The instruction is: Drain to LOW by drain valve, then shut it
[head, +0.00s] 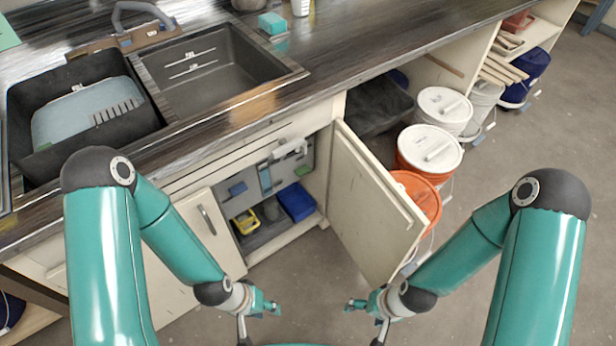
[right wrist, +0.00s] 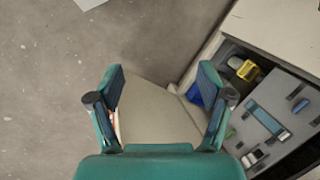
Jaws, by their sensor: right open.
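The left sink basin (head: 22,128) holds grey-blue liquid (head: 75,118) with a pale label on its back wall and a ribbed strip across the surface. The right basin (head: 215,85) looks empty and has two pale level marks; their lettering is too small to read. The cabinet under the sink stands open and shows a grey panel with a blue-grey fitting (head: 265,180) and a pale handle-like part (head: 290,149). I cannot tell which part is the drain valve. My left gripper (head: 274,303) and right gripper (head: 352,304) are open and empty, low before the cabinet. The right also shows in the right wrist view (right wrist: 160,108).
The open cabinet door (head: 372,205) juts out between the cabinet and the lidded buckets (head: 430,150). A yellow item (head: 245,221) and a blue bin (head: 296,202) sit on the cabinet floor. A blue-green sponge (head: 272,23) lies on the counter. Floor at right is clear.

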